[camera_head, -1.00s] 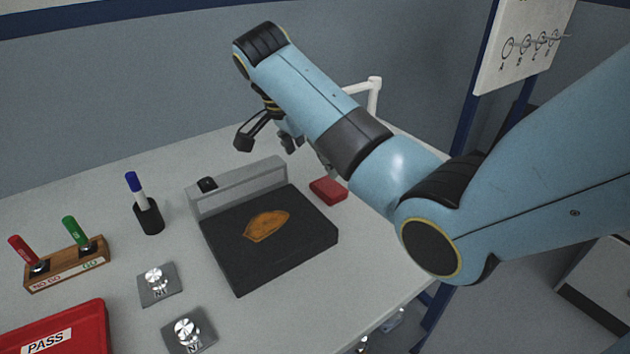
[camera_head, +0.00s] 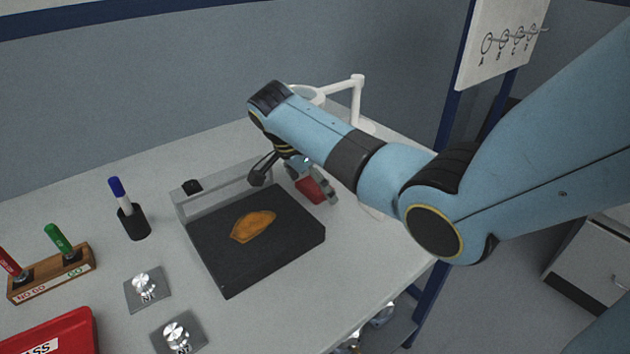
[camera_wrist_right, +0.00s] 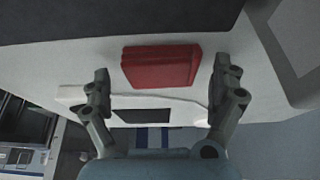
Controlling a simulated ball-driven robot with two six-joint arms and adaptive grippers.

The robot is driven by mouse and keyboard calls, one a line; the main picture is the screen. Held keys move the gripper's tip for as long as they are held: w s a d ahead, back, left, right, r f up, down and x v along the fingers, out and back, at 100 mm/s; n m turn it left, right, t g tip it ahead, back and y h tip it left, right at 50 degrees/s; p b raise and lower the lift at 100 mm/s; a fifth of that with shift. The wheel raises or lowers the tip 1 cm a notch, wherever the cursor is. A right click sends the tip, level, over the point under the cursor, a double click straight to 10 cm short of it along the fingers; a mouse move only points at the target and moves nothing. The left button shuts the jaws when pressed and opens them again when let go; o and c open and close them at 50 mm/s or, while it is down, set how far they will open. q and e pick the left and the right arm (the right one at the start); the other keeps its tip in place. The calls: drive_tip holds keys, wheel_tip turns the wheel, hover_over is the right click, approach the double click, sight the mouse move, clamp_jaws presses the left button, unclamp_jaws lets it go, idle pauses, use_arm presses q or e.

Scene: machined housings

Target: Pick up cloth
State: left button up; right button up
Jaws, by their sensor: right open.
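An orange-brown, flat, irregular piece that looks like a cloth (camera_head: 253,226) lies on the dark plate (camera_head: 270,265). A red block-like piece (camera_head: 311,191) sits on the table beside the plate's right back side; I cannot tell whether it is folded fabric. My right gripper (camera_head: 295,188) is open above the plate's back right corner, near the red piece and partly hiding it. In the right wrist view the red piece (camera_wrist_right: 160,68) shows between the open, empty fingers, touching neither as far as I can see. My left gripper is not in view.
A grey raised bar (camera_head: 222,189) runs along the plate's back edge. A pen holder (camera_head: 133,222), a wooden marker stand (camera_head: 50,275), metal parts on small plates (camera_head: 147,288) and a red tray (camera_head: 60,335) stand left. A white jointed arm (camera_head: 357,100) stands behind.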

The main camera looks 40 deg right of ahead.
drive_tip(key=c, duration=1.2)
drive_tip(key=shift+o, duration=0.2)
drive_tip(key=shift+r, duration=0.15)
drive_tip(key=shift+r, duration=0.3)
drive_tip(key=r, duration=0.2)
drive_tip(key=s+r, duration=0.1)
drive_tip(key=shift+d+r, duration=0.2)
drive_tip(key=shift+r, duration=0.15)
drive_tip(key=s+d+r+p, duration=0.1)
drive_tip(key=s+d+r, duration=0.2)
drive_tip(key=s+r, duration=0.3)
drive_tip(key=s, duration=0.4)
drive_tip(key=shift+r, duration=0.25)
drive_tip(key=shift+s, duration=0.1)
